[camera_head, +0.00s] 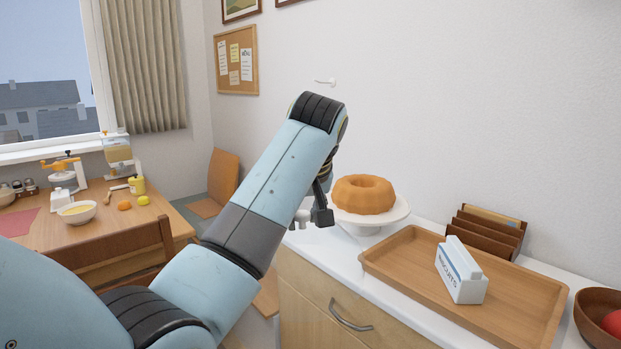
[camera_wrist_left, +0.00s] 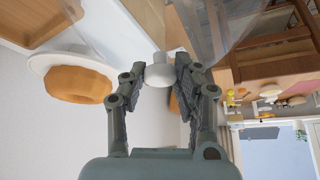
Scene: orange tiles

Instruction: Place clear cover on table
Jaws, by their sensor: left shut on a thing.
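My left gripper (camera_head: 314,216) is beside the left end of the white counter, left of the cake stand. In the left wrist view, my left gripper (camera_wrist_left: 161,78) is shut on the white knob of the clear cover (camera_wrist_left: 215,22). The cover is see-through and only its faint wall shows; its full outline is hard to make out. The wooden table (camera_head: 50,232) stands at the left, apart from the gripper. My right gripper is not in view.
A ring cake (camera_head: 363,194) sits uncovered on a white stand (camera_head: 372,220). A wooden tray (camera_head: 395,262) with a biscuits box (camera_head: 461,275) lies right of it. The table bears a bowl (camera_head: 77,212), fruit and kitchen devices. A chair (camera_head: 115,262) stands before it.

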